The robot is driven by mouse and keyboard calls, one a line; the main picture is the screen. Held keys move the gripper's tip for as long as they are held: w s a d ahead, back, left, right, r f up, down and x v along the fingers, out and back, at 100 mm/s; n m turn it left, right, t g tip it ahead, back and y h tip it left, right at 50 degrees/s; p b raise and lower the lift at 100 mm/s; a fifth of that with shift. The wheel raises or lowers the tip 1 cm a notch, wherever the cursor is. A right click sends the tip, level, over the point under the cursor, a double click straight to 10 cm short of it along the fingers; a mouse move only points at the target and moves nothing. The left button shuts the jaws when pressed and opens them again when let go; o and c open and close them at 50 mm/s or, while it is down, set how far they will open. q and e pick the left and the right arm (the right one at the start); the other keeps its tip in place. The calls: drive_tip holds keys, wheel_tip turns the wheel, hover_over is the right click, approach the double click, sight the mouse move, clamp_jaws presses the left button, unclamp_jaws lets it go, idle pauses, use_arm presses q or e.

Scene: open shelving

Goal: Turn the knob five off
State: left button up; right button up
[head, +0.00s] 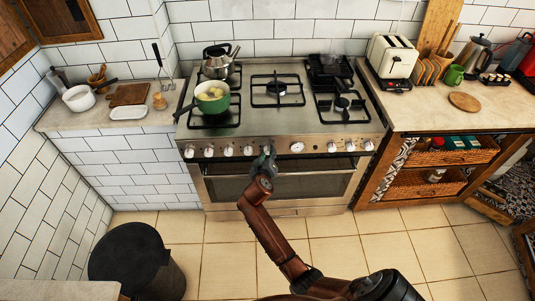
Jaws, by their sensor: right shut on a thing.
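The stove (240,137) stands against the tiled wall with a row of several white knobs along its front panel. My right gripper (267,152) is at the panel, just left of the round white dial (297,147). It is shut on knob five, counting from the left, which the fingers mostly hide; its angle cannot be told. Knob four (248,150) shows just left of the gripper. My right arm reaches up to the panel from the lower right. My left gripper is not in view.
A green pot (208,105) and a kettle (217,66) stand on the left burners. The oven door handle runs below the knobs. A dark round bin (128,258) stands on the floor at lower left. A toaster (391,57) sits on the right counter. The floor before the oven is clear.

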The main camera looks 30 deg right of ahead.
drive_tip(key=o, duration=1.2)
drive_tip(key=shift+c, duration=0.2)
drive_tip(key=v, duration=0.7)
drive_tip(key=shift+s+a, duration=0.2)
